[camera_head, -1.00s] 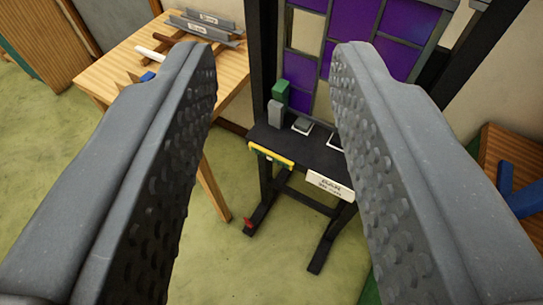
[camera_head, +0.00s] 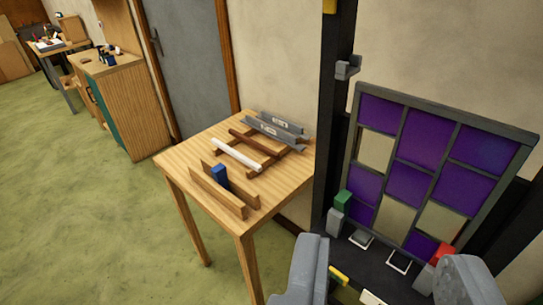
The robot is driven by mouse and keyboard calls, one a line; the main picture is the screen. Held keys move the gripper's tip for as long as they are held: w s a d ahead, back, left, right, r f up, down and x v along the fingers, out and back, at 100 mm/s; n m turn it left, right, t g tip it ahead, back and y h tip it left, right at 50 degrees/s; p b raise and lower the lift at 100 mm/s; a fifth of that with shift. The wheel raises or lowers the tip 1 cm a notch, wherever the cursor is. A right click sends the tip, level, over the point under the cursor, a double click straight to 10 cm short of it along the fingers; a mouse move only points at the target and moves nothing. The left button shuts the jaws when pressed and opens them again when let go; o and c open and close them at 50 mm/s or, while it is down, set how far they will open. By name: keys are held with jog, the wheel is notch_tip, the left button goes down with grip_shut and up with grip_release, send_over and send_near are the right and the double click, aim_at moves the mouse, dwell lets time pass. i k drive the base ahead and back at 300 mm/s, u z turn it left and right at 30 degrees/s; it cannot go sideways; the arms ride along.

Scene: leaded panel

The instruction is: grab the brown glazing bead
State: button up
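The brown glazing bead looks to be the thin dark brown bar (camera_head: 256,143) on the wooden table, between a white bar (camera_head: 238,155) and grey labelled channel pieces (camera_head: 270,128). It seems to lie across wooden supports. My gripper (camera_head: 387,255) is at the lower right, in front of the dark stand. Its two grey fingers are wide apart with nothing held between them. The bar is up and to the left of the fingers, well clear of them.
The wooden table (camera_head: 185,157) also bears a blue block (camera_head: 220,177) between upright wooden strips. A purple and cream leaded panel (camera_head: 408,183) stands at right on a dark stand (camera_head: 322,190). A cabinet (camera_head: 125,108) stands farther back. Green floor at left is clear.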

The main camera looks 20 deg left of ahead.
aim_at(257, 145)
jog(key=u, duration=1.95)
jog(key=i, duration=4.7)
jog(key=z, duration=0.15)
